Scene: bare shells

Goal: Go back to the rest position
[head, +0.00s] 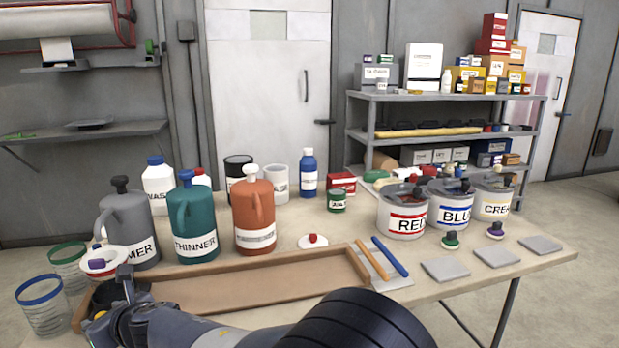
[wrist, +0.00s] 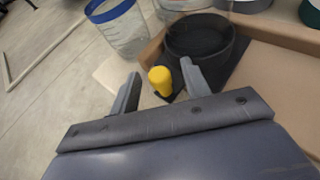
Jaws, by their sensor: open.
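My gripper (head: 112,290) is at the lower left of the head view, over the left end of a long wooden tray (head: 255,284). In the wrist view my gripper (wrist: 160,80) has its two fingers apart. A yellow knob-like piece (wrist: 160,80) shows between the fingertips; I cannot tell if either finger touches it. A black round cup (wrist: 198,42) stands just beyond the fingers on a dark pad. My forearm hides part of the table's front edge in the head view.
Clear jars with a blue rim (head: 40,290) and a green rim (head: 68,255) stand at the left. Grey, teal (head: 193,222) and orange jugs (head: 255,220) stand behind the tray. RED (head: 404,222), BLUE and CREAM cans are at the right. Grey pads (head: 445,269) lie in front.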

